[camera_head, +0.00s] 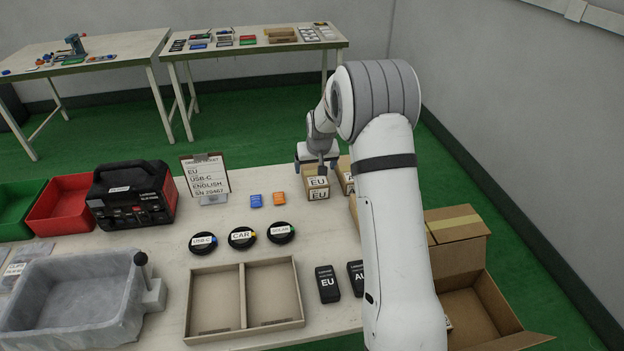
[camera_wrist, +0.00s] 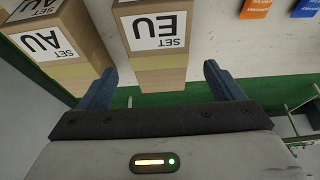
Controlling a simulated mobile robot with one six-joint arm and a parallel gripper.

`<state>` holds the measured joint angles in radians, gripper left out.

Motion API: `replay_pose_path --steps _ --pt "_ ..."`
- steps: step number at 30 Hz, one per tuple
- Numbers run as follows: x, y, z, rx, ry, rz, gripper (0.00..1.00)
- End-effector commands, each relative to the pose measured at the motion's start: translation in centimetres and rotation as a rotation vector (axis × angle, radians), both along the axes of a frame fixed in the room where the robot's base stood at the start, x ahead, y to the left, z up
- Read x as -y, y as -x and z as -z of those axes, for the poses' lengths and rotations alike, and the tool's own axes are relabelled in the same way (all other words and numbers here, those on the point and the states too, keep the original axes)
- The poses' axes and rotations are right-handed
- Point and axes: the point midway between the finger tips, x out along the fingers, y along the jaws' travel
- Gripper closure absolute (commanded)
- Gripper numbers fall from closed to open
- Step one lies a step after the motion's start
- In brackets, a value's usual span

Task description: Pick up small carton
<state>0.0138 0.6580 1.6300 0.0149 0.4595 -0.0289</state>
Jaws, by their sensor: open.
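A small brown carton (camera_head: 318,188) with white EU labels stands on the table's far side, in front of and below my gripper (camera_head: 318,163). In the wrist view the same carton (camera_wrist: 158,72) shows its "SET EU" label upside down, between the two blue fingers of my gripper (camera_wrist: 160,74). The fingers are open, with a gap on both sides of the carton. A second carton (camera_wrist: 88,62), marked "SET AU", stands beside it, close to one finger. In the head view this carton (camera_head: 345,172) is partly hidden by my arm.
Blue (camera_head: 256,201) and orange (camera_head: 279,199) packets lie left of the EU carton. An order ticket stand (camera_head: 207,176), black cable coils (camera_head: 242,238), a divided tray (camera_head: 243,297) and a grey basin (camera_head: 75,298) share the table. An open cardboard box (camera_head: 480,310) stands at the right.

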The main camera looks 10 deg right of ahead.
Motion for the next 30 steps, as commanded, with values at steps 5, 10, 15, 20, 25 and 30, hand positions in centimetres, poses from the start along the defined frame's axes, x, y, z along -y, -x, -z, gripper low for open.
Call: replay_pose_path --steps 5,10,15,20,25,30 --pt "0.0 -0.6 1.9 -0.003 0.000 0.000 0.13" --pt "0.1 -1.3 4.4 -0.005 0.000 0.001 0.13" --pt "0.1 -2.0 5.7 -0.001 0.000 0.001 0.13" --pt "0.1 -2.0 5.9 -0.001 0.001 0.001 0.13" --pt "0.2 -2.0 5.9 -0.001 0.000 0.002 0.20" --pt "0.2 -2.0 5.9 -0.001 0.000 0.002 0.34"
